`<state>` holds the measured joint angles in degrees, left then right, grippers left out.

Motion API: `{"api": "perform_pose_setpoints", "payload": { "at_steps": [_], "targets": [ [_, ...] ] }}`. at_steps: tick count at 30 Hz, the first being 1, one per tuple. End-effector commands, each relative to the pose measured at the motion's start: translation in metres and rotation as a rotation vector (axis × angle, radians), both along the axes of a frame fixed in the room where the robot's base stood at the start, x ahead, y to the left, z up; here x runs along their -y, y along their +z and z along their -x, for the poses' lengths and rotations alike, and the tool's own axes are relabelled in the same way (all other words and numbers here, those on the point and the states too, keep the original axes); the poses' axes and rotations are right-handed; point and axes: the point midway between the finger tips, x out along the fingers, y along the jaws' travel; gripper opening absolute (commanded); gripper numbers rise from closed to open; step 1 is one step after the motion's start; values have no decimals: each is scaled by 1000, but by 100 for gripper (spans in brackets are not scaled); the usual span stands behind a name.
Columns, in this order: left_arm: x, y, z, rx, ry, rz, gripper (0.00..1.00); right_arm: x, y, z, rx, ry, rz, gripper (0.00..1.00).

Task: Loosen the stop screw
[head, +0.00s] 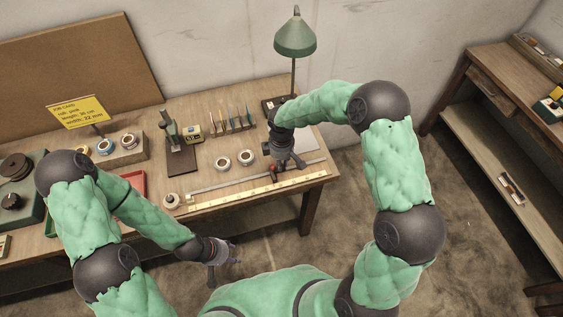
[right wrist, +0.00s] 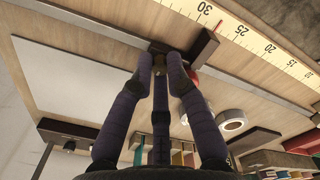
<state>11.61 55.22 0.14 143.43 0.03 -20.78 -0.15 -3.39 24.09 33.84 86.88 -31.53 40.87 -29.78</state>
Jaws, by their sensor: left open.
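The ruler rail (head: 250,181) runs along the table's front edge; its numbered scale (right wrist: 265,48) shows in the right wrist view. A dark stop block (right wrist: 203,46) sits on it near the 25–30 marks, with a red part beside it. The small brass-coloured stop screw (right wrist: 159,58) is partly hidden between my right fingertips. My right gripper (head: 284,166) points down at the rail's right part; its fingers (right wrist: 158,66) surround the screw, and whether they touch it is unclear. My left gripper (head: 226,252) is open and empty, in front of the table.
Two tape rolls (head: 234,160) lie behind the rail; another roll (head: 171,201) is at its left end. A green lamp (head: 295,38) stands at the back right. A dark stand (head: 181,150), a red tray (head: 137,188) and a yellow job card (head: 78,112) are further left.

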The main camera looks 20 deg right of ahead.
Motion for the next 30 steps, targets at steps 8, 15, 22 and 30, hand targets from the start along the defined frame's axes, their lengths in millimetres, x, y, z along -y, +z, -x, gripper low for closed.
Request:
{"api": "perform_pose_setpoints", "payload": {
  "at_steps": [8,15,22,30],
  "targets": [
    [0,-2,0,0,0,0,49,0,0,0,0,-34,0,0],
    [0,-8,0,0,0,0,49,0,-1,0,1,-164,1,0],
    [0,-15,0,0,0,0,49,0,-1,0,1,-327,1,0],
    [0,-20,0,0,0,0,49,0,-1,0,0,-475,0,0]
  ]
}}
